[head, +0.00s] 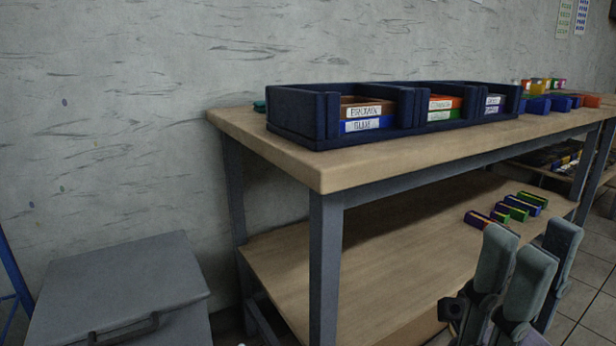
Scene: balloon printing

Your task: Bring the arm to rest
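My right gripper (528,254) shows at the lower right, in front of the lower shelf of the workbench. Its grey fingers point up, stand apart and look straight. I see nothing held between them, so it looks open and empty. The lower part of the gripper and its arm are cut off by the bottom edge. My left gripper is not in view.
A workbench (275,150) carries a dark blue rack (300,115) of labelled boxes. Its lower shelf (390,255) holds several small coloured blocks (513,213). A grey lidded bin (120,285) stands at the lower left. Tiled floor shows at the right.

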